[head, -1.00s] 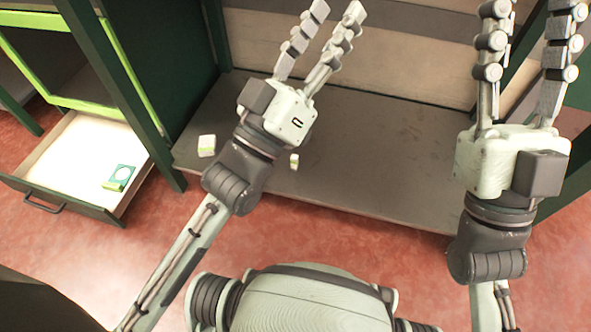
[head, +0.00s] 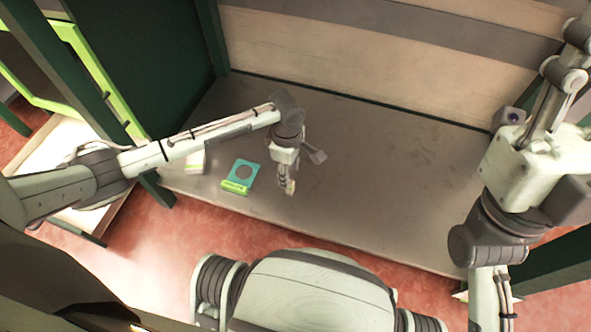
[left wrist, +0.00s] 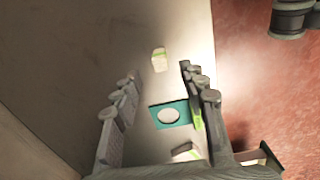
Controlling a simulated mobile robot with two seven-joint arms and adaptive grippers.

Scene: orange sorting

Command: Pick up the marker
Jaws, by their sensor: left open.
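In the left wrist view the teal square (left wrist: 156,117) shows between the spread fingers (left wrist: 166,86), with no clear contact. My right gripper (head: 572,50) is at the upper right, its fingertips cut off by the frame.
A small white-and-green block (head: 196,163) lies left of the teal square, partly behind my left arm. Another small block (left wrist: 185,152) shows near the fingers' base in the left wrist view. An open drawer (head: 40,150) stands left. The shelf's right side (head: 410,185) is clear.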

